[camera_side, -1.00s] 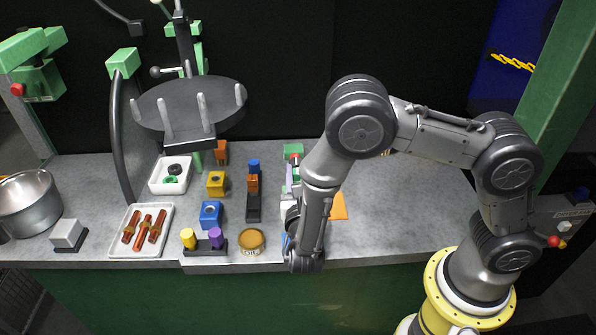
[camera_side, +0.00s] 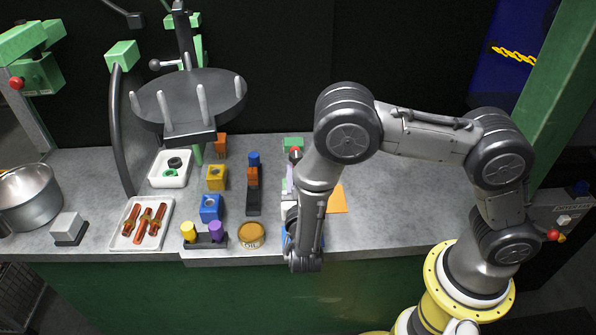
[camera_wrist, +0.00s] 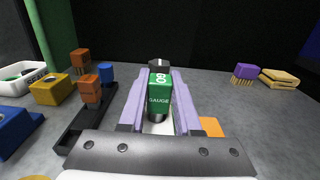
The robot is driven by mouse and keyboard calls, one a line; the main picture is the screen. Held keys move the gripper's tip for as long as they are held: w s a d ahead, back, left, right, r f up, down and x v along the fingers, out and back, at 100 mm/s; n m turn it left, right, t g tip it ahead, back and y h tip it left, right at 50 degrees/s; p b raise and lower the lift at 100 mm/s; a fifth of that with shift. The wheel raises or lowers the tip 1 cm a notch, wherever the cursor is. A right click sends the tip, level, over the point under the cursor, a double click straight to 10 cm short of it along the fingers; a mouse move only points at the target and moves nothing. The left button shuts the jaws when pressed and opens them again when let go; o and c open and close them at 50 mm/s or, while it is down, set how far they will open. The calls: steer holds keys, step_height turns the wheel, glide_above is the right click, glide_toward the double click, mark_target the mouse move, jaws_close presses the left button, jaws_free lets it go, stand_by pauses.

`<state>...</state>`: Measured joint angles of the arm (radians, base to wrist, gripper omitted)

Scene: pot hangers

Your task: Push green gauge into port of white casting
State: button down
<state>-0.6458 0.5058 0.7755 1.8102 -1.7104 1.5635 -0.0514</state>
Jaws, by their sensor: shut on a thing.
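The green gauge (camera_wrist: 159,95), marked with white lettering, sits between the two lavender fingers of my gripper (camera_wrist: 159,88) in the wrist view. The fingers are shut on its sides. A white part, which looks like the white casting (camera_wrist: 156,128), shows below the gauge between the fingers. In the side view, a white edge of it (camera_side: 287,211) shows left of my wrist, which hides most of it. The port is hidden, and I cannot tell whether the gauge touches the casting.
A green block (camera_side: 293,142) with a red part shows behind my gripper. To the left are a dark rack (camera_side: 254,204) with blue and orange pieces, a yellow block (camera_side: 216,178), a blue block (camera_side: 210,208) and a round tin (camera_side: 251,234).

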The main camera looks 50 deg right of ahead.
steer(key=shift+f, duration=0.45)
steer(key=c, duration=0.5)
jaws_free()
steer(key=v, duration=1.4)
steer(key=shift+w+d, duration=0.1)
steer(key=shift+d, duration=0.05)
